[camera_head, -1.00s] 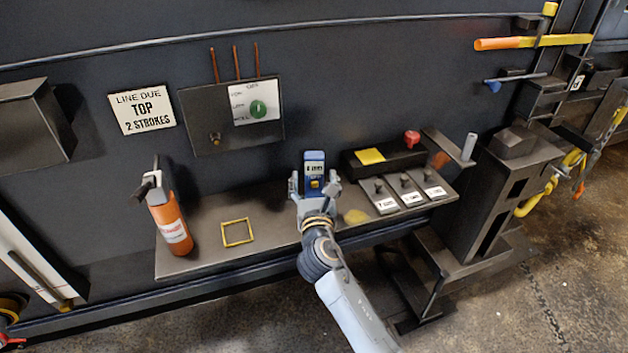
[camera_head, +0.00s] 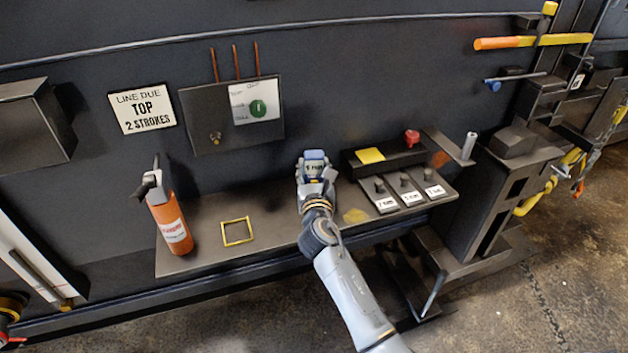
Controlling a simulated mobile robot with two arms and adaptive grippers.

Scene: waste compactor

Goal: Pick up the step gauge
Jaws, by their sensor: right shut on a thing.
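A blue block with a white label (camera_head: 314,157), which looks like the step gauge, is at the middle of the shelf (camera_head: 275,224). Its label is too small to read surely. My right gripper (camera_head: 315,168) is shut on this block. The gripper hides the block's lower part, so I cannot tell whether it touches the shelf.
An orange bottle (camera_head: 172,226) and a yellow square outline (camera_head: 237,232) are left on the shelf. Three labelled blocks (camera_head: 408,192) and a black box with a red knob (camera_head: 388,160) are at the right. A control panel (camera_head: 232,114) is on the wall behind.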

